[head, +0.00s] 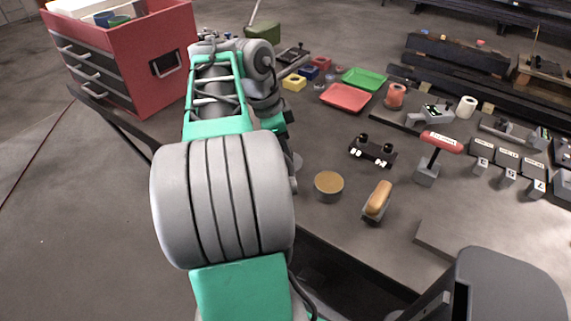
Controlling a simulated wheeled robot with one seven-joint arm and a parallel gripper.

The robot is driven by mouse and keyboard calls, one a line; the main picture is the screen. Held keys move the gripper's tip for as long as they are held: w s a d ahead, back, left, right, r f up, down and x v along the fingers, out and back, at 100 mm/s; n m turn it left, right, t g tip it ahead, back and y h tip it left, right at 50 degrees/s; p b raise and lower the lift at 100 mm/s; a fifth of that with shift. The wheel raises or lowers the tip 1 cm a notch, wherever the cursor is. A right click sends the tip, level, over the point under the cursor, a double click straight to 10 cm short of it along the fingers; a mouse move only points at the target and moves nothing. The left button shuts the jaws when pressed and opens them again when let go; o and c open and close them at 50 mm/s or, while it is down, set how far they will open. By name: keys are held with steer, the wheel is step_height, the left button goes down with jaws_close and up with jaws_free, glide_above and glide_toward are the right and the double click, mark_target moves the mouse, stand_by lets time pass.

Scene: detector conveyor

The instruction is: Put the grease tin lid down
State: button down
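An open round grey tin (328,197) with a tan-brown fill, which looks like the grease tin, stands on the bench just right of my arm. A small grey rounded edge (297,161) shows beside my arm, left of and behind the tin. It may be the lid, but most of it is hidden. My gripper is largely hidden behind my own arm links; only dark parts (286,118) near the arm's end show. I cannot see the fingers or whether they hold anything.
A wooden-handled brush (377,201) lies right of the tin. A black block with knobs (372,152) is behind it, and a red-handled tool (441,142) stands farther right. Red (346,97) and green (364,79) trays lie behind. A red drawer cabinet (130,60) stands left.

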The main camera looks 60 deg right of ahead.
steer(key=x, duration=0.1)
steer(key=b+x, duration=0.1)
steer(key=x, duration=0.1)
steer(key=shift+w+d+f, duration=0.15)
steer(key=shift+w, duration=0.2)
steer(key=shift+f, duration=0.4)
steer(key=shift+f, duration=0.2)
steer(key=c, duration=1.2)
jaws_free()
